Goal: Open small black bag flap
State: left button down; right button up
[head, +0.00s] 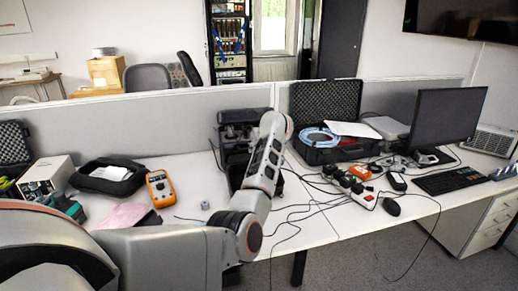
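A small black bag (82,182) lies on the left part of the desk, with a pale area showing on its top; I cannot tell how its flap lies. My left arm comes in from the lower left and bends up across the middle of the desk. Its far end is over a dark, boxy cluster near the partition. My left gripper (236,133) seems to be within this dark cluster, to the right of the small black bag and apart from it. Its fingers cannot be made out. My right gripper is out of view.
An orange multimeter (160,188) lies right of the bag, and a white box (48,174) stands left of it. An open black case (322,105), cables, a power strip (363,197) and a monitor (447,118) fill the right. A grey partition (150,122) runs behind.

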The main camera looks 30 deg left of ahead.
pick_arm(q)
jog(key=shift+r, duration=0.2)
jog(key=c, duration=1.4)
grip_release()
jog(key=shift+c, duration=0.2)
jog(key=shift+f, duration=0.1)
notch_tip(320, 180, up, 10)
